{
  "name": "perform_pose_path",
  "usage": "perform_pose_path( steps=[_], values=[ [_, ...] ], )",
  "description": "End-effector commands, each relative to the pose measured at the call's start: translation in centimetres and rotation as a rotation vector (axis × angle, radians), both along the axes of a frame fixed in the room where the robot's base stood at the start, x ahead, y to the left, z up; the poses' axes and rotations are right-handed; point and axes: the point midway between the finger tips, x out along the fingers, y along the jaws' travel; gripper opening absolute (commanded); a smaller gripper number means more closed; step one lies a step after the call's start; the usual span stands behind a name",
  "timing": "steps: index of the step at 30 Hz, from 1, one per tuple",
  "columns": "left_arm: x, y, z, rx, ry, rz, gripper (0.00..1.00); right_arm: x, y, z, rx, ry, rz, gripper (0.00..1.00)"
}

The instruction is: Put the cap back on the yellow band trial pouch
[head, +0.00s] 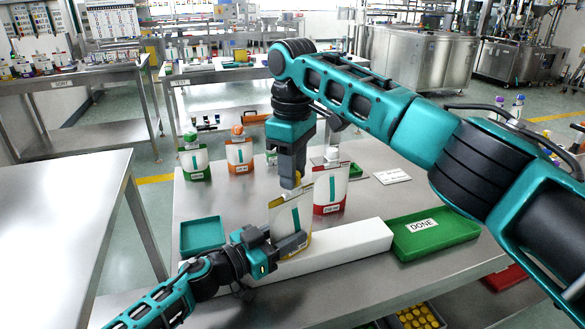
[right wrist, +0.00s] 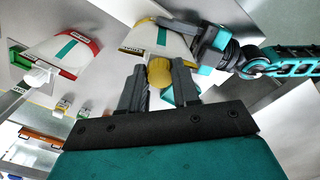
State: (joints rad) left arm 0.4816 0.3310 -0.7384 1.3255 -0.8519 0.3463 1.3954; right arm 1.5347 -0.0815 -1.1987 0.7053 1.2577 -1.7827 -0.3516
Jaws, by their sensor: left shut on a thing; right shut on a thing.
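The yellow band pouch (head: 291,222), white with a teal stripe, stands upright at the middle of the table, behind a long white bar. My left gripper (head: 290,246) is shut on its lower part from the front left. My right gripper (head: 292,184) points down over the pouch top, shut on the yellow cap (right wrist: 159,72). In the right wrist view the cap sits between the fingertips, right at the top edge of the pouch (right wrist: 160,40). The spout is hidden, so I cannot tell whether the cap is seated on it.
A red band pouch (head: 331,190) with a white cap stands close on the right. Green (head: 195,161) and orange (head: 239,155) pouches stand farther back. The white bar (head: 345,250) crosses the front. A green DONE tray (head: 470,230) is right; a teal tray (head: 201,236) is left.

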Motion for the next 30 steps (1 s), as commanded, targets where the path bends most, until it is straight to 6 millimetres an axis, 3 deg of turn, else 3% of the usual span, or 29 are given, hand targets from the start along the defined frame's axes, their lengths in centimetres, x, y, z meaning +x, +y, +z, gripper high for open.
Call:
perform_pose_path(
  steps=[6, 13, 14, 15, 22, 30],
  values=[
    [-0.01, -0.01, 0.00, 0.000, 0.000, 0.000, 0.00, 0.02, -0.02, 0.03, 0.000, -0.001, -0.001, 0.00],
    [-0.01, -0.01, 0.00, 0.000, 0.000, 0.000, 0.00, 0.03, -0.03, 0.03, 0.000, -0.001, -0.003, 0.00],
    [-0.01, -0.01, 0.00, 0.000, 0.000, 0.000, 0.00, 0.03, -0.03, 0.03, 0.000, -0.001, -0.003, 0.33],
    [-0.01, -0.01, 0.00, 0.000, 0.000, 0.000, 0.00, 0.03, -0.03, 0.03, 0.000, -0.001, -0.003, 0.37],
    [-0.01, -0.01, -0.01, 0.000, 0.000, 0.000, 0.00, 0.02, -0.02, 0.02, 0.000, -0.001, -0.003, 0.59],
    [0.00, 0.00, 0.00, 0.000, 0.000, 0.000, 0.00, 0.03, -0.01, 0.12, 0.000, -0.001, -0.003, 0.60]
  ],
)
